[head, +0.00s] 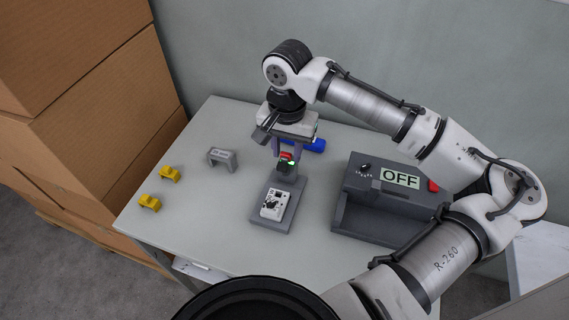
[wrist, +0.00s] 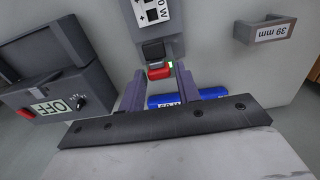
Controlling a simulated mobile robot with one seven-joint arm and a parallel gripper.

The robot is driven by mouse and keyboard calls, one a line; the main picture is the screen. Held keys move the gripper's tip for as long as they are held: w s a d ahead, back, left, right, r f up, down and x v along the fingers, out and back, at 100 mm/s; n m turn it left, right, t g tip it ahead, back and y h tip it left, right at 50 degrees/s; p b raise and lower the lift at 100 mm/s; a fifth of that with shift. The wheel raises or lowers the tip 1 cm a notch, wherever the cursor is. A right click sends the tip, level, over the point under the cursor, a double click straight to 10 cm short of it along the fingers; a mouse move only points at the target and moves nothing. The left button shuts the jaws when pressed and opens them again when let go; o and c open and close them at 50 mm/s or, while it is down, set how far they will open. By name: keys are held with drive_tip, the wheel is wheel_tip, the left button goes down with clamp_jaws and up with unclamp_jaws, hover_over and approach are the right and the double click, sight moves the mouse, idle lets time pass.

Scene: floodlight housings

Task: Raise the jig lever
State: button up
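The jig (head: 268,222) is a grey base on the table with a white part (head: 271,206) on it. The jig lever's red handle (head: 287,156) is at the back end of the jig, with a small green light beside it. The red handle also shows in the wrist view (wrist: 160,72), below a dark block. My gripper (head: 287,152) points down over the back of the jig; its two fingers stand apart, one on each side of the red handle. In the wrist view the gripper (wrist: 160,76) looks open. I cannot tell whether a finger touches the handle.
A blue cylinder (head: 316,146) lies just behind my gripper. A grey box with an OFF display (head: 400,178) and red button stands to the right. A grey bracket (head: 222,158) and two yellow pieces (head: 170,174) are at the left. Cardboard boxes (head: 95,110) stand beside the table.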

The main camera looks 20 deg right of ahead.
drive_tip(key=c, duration=0.5)
drive_tip(key=shift+w+d+f+p, duration=0.15)
drive_tip(key=shift+w+p, duration=0.15)
drive_tip(key=shift+p, duration=1.45)
idle(1.4)
drive_tip(key=o, duration=0.5)
drive_tip(key=shift+d, duration=0.1)
